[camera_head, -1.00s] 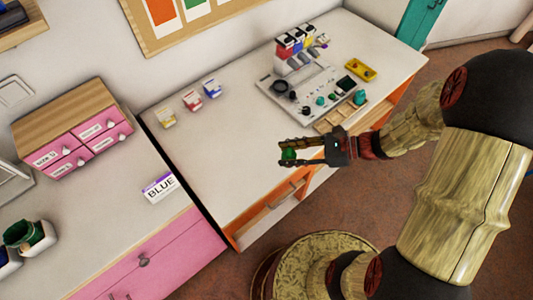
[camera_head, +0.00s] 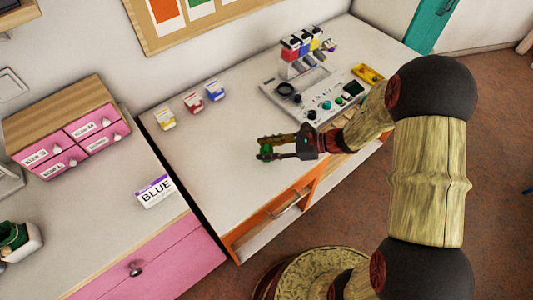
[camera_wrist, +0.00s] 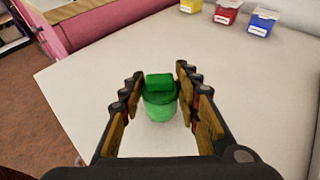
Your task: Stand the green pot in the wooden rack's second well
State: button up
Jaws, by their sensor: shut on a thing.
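The green pot (camera_head: 266,153) is a small round green jar with a darker green block-shaped top. My gripper (camera_head: 263,148) is shut on it and holds it over the white table, towards its front edge. In the wrist view the pot (camera_wrist: 160,105) shows between my fingertips (camera_wrist: 158,82), roughly upright. I cannot make out the wooden rack in the current views; my arm covers part of the table's right side.
A grey board (camera_head: 305,95) with dark and teal pieces and bottles stands at the back right, beside a yellow tray (camera_head: 368,74). Yellow, red and blue cartons (camera_head: 193,102) stand at the back left.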

jog(key=shift+f, duration=0.9)
jog(key=shift+r, duration=0.1)
jog(key=o, duration=1.2)
